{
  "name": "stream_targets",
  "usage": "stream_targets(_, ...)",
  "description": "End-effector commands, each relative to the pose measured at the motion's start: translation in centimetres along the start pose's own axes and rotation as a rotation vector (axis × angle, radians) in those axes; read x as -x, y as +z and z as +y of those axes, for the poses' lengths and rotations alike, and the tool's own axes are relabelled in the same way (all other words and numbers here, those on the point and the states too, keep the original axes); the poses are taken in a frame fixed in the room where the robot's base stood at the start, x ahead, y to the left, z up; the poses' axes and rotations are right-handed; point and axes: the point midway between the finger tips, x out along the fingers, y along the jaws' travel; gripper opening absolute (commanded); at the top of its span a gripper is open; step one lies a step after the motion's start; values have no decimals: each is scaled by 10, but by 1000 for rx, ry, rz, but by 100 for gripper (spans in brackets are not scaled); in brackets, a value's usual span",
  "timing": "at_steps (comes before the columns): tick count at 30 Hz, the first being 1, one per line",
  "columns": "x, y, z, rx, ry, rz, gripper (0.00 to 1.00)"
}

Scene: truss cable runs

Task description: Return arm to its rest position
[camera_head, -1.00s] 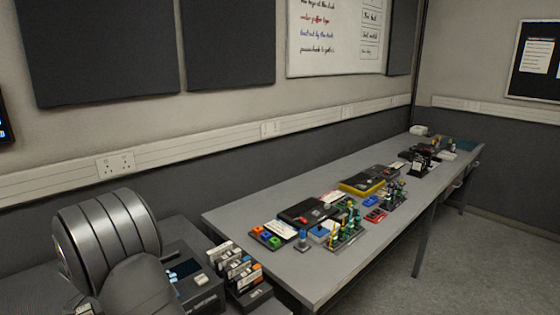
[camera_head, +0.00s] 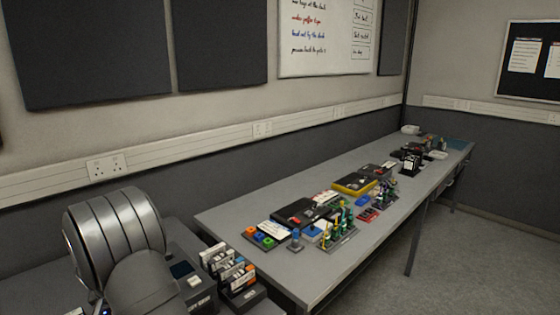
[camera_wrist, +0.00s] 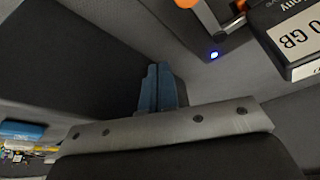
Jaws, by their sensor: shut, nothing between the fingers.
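My gripper shows in the wrist view, with its two blue fingers (camera_wrist: 157,88) shut together and nothing between them. In the head view my arm is folded at the lower left, and the gripper itself is out of sight there. In the wrist view a dark box with a white label (camera_wrist: 296,40) is at the upper right, with a small blue light (camera_wrist: 213,55) and an orange part (camera_wrist: 203,14) to its left. The fingers appear apart from these things.
A long grey table (camera_head: 225,216) runs back to the right, with a black case (camera_head: 300,213), a yellow-edged case (camera_head: 354,184) and a rack of colored connectors (camera_head: 338,236). A holder with upright cards (camera_head: 236,276) stands close beside my arm. Free floor lies right of the table.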

Motion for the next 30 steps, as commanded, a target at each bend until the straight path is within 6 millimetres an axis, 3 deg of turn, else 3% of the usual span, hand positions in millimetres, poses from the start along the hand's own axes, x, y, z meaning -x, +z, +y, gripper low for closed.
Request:
stream_targets(19, -2, -6, -1, 82, -29, 0, 0)
stream_targets(30, 1, 1, -1, -17, 6, -1, 0)
